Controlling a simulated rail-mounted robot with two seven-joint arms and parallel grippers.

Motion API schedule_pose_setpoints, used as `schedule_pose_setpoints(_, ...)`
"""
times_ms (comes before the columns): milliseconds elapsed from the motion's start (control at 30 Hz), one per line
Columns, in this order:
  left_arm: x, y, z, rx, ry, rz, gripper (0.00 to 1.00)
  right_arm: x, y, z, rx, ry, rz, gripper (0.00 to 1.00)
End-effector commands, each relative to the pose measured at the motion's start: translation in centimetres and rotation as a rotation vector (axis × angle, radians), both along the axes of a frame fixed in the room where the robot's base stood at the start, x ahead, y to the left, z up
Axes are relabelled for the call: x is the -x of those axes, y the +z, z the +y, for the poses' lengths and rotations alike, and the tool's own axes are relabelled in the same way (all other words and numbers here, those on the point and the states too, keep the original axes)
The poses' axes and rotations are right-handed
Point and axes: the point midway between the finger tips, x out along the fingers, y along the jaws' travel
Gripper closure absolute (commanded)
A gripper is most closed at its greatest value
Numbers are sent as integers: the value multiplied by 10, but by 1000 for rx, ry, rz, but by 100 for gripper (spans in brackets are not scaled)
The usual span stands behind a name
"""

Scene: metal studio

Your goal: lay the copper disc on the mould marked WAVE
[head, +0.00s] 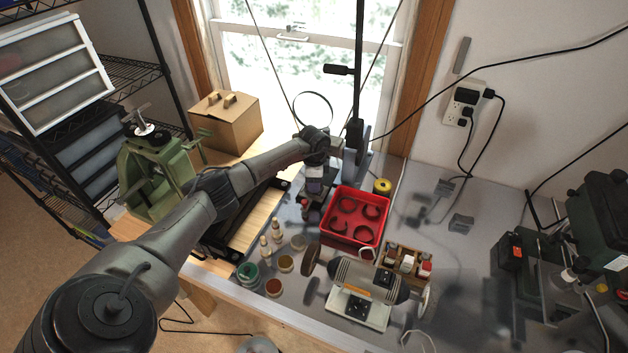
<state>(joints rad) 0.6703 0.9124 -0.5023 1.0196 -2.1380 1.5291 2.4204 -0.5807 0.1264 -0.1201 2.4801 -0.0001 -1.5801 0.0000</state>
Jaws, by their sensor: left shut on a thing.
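My left gripper (309,213) points down over the workbench, just left of the red tray. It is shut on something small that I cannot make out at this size. I cannot pick out the copper disc with certainty. No mould with the marking WAVE is readable; dark shapes by the gripper are partly hidden by my wrist. My right gripper is not in view.
The red tray (329,233) holds several dark curved pieces. A bench grinder (365,280), small jars (248,271) and a wooden rack (407,259) crowd the front. A yellow spool (382,186) stands behind. Grey bench (460,255) is freer at right.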

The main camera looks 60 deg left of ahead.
Motion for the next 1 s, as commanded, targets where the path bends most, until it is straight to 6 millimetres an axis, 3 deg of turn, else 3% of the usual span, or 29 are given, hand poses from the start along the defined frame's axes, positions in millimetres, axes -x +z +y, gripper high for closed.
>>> schedule_pose_setpoints(167, 0, -2, 0, 0, 0, 0, 73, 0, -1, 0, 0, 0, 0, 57)
schedule_pose_setpoints(200, 0, -2, 0, 0, 0, 0, 48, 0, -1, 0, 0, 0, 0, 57)
schedule_pose_setpoints(500, 0, -2, 0, 0, 0, 0, 21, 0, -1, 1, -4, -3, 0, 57)
schedule_pose_setpoints(767, 0, 0, 0, 0, 0, -1, 21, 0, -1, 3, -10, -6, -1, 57)
schedule_pose_setpoints(1000, 0, 31, 1, -2, -1, -4, 21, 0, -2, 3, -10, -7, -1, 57)
